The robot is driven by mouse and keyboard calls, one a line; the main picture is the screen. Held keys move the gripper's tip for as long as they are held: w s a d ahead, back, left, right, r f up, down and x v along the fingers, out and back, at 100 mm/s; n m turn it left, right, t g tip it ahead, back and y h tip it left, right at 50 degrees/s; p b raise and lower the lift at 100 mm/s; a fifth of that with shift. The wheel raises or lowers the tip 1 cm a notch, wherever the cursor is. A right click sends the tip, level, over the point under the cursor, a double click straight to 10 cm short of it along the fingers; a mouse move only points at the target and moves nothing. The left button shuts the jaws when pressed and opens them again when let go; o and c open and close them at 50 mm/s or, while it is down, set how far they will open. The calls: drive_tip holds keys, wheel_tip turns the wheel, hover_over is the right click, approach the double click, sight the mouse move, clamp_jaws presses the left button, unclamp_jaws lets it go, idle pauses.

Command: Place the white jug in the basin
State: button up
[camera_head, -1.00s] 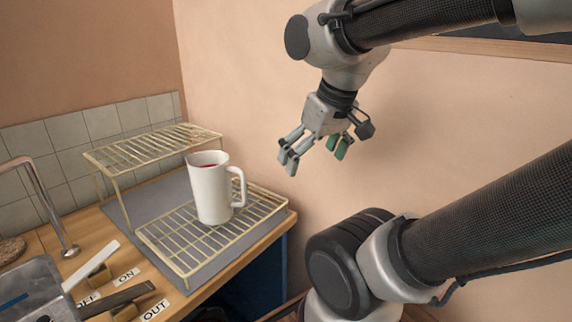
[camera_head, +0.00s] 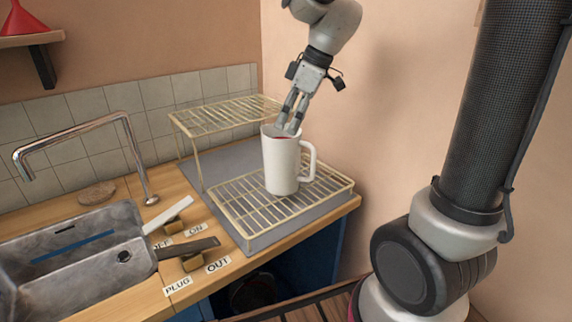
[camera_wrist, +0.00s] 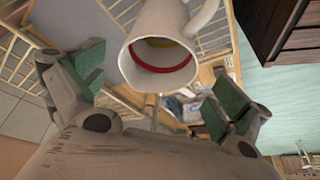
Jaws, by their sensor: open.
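The white jug (camera_head: 282,164) stands upright on the lower wire rack (camera_head: 238,207), handle to the right. In the wrist view the jug (camera_wrist: 168,22) is at the top, its mouth facing the camera, with red and yellow showing inside. My gripper (camera_head: 289,127) is above the jug, its fingertips overlapping the jug's rim in the head view; I cannot tell whether they touch it. In the wrist view my gripper (camera_wrist: 160,85) is open, with green pads spread to either side and nothing between them. The grey metal basin (camera_head: 75,248) is at the lower left, partly cut off.
A raised wire rack (camera_head: 225,114) stands behind the jug. A curved tap (camera_head: 130,130) rises behind the basin. Two levers, one white (camera_head: 168,214) and one dark (camera_head: 188,249), lie between basin and rack near labels. A tiled wall closes the back.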

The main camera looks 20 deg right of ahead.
sight(281, 145)
drive_tip(key=x, duration=0.7)
drive_tip(key=shift+d+f, duration=0.2)
drive_tip(key=shift+f, duration=0.3)
drive_tip(key=shift+r, duration=0.1)
drive_tip(key=c, duration=1.4)
